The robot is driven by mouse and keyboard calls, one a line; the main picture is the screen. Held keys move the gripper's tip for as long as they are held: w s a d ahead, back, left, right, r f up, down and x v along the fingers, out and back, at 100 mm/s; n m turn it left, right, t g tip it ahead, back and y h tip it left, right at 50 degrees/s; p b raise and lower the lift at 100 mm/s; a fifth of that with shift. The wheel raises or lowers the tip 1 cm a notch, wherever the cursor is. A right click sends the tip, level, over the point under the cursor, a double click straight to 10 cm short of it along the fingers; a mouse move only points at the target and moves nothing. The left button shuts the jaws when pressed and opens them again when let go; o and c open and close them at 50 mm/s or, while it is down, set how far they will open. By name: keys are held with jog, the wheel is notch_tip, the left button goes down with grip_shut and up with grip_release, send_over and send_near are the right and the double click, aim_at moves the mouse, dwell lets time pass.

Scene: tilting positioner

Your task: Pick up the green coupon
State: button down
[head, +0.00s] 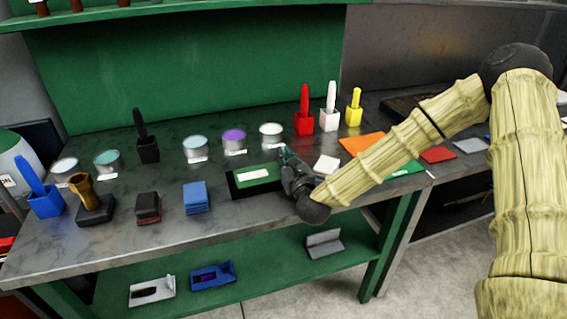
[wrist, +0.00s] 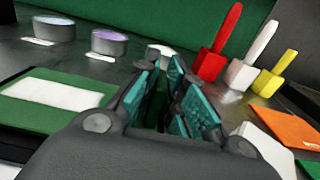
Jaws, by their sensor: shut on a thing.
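My gripper (head: 290,160) is low over the workbench, just right of a black tray with a green top and white label (head: 262,174). In the wrist view its teal-padded fingers (wrist: 172,100) are close together. A narrow dark green piece, seen nearly edge-on, shows between them; it looks like the green coupon (wrist: 155,108), held by the fingers. Most of it is hidden by the fingers, and I cannot make it out in the head view. A flat green sheet (head: 406,170) lies on the bench to the right, partly behind my arm.
Paint tins (head: 271,134) and red, white and yellow brush holders (head: 304,122) stand behind. An orange sheet (head: 362,144) and a red sheet (head: 437,154) lie to the right. A blue stack (head: 196,197) is at left.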

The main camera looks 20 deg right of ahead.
jog(key=shift+r, duration=0.9)
jog(key=s+r+p, duration=0.2)
jog(key=s+p, duration=0.1)
jog(key=s, duration=1.3)
jog(key=shift+a+r, duration=0.2)
jog(key=shift+p, duration=0.3)
